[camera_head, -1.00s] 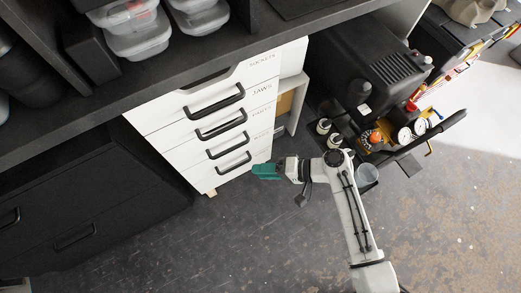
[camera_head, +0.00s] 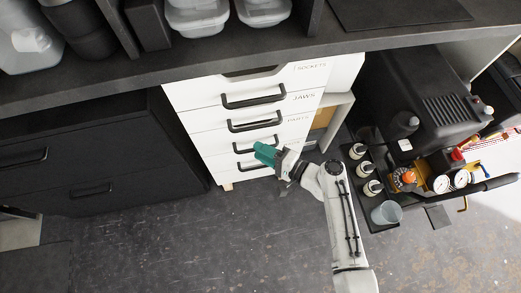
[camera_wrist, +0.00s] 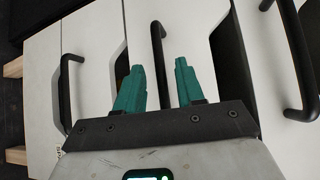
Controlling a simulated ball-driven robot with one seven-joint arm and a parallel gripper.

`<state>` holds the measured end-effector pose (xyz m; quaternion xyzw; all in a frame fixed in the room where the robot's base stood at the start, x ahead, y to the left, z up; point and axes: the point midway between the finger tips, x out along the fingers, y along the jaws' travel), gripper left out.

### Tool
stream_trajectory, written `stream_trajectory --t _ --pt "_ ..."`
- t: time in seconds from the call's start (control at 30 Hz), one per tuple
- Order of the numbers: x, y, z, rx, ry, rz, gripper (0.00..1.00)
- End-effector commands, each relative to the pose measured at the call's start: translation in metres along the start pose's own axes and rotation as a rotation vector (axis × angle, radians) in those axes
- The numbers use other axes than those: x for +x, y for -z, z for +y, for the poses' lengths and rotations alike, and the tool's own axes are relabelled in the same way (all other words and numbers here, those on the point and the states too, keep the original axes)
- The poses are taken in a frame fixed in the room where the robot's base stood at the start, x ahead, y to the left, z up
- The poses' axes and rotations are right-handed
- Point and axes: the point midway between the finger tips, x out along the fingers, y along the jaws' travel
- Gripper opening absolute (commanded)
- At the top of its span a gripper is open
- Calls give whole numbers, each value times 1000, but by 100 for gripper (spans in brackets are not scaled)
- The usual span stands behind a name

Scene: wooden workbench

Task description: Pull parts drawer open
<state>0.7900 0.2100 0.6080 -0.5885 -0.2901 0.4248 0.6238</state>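The parts drawer (camera_head: 222,145) is in the white drawer unit under the bench, third from the top, with its label at the upper right. Its front looks flush with its neighbours. Its black bar handle (camera_wrist: 157,55) shows in the middle of the wrist view. My gripper (camera_head: 259,151) is at the lower drawers in the head view and covers part of the handles there. In the wrist view its two teal fingers (camera_wrist: 160,70) are apart, with the handle lined up in the gap between them. I cannot tell how deep the handle sits or whether the fingers touch it.
The lowest drawer's handle (camera_wrist: 68,90) and an upper drawer's handle (camera_wrist: 297,60) lie either side. A dark cabinet (camera_head: 90,150) stands left. A black cart with a compressor (camera_head: 425,100), bottles and a cup (camera_head: 386,213) stands right. The floor (camera_head: 200,245) in front is clear.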

Motion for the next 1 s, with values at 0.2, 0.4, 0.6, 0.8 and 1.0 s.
stream_trajectory --t 0.2,0.4,0.6,0.8,1.0 --pt "10 0 0 -1 0 0 38" --pt "10 0 0 -1 0 0 38" --pt "10 0 0 -1 0 0 21" --pt "10 0 0 -1 0 0 2" --pt "10 0 0 -1 0 0 0"
